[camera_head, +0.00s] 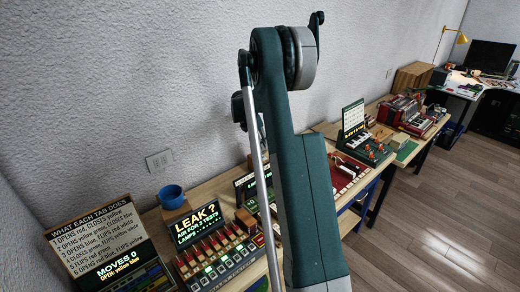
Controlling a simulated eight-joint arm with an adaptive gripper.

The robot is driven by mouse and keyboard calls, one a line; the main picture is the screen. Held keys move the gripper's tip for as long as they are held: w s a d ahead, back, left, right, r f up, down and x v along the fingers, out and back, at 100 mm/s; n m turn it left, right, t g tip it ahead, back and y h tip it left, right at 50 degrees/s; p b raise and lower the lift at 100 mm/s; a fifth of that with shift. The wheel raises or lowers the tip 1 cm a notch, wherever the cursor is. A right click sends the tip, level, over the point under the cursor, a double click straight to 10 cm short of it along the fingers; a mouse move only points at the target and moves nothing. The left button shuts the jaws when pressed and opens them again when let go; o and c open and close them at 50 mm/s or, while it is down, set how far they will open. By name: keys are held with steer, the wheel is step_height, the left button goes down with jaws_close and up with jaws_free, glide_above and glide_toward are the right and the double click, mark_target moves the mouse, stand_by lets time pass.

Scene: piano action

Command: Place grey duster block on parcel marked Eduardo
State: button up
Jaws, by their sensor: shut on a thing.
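I cannot make out the grey duster block or a parcel marked Eduardo in the head view. No name of that kind is readable. My own arm stands large in the middle of the picture and hides part of the benches behind it. My gripper cannot be seen, nor what is in it.
Signs reading "LEAK?" (197,220) and "MOVES 0" (115,262) stand near panels. A brown box (413,76), a red accordion-like object (402,110) and a desk with a monitor (489,57) are farther right. Wooden floor (440,220) is clear.

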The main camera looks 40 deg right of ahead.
steer(key=shift+f, duration=1.75)
steer(key=shift+f, duration=0.15)
steer(key=o, duration=0.9)
steer(key=v, duration=1.2)
steer(key=shift+r, duration=0.25)
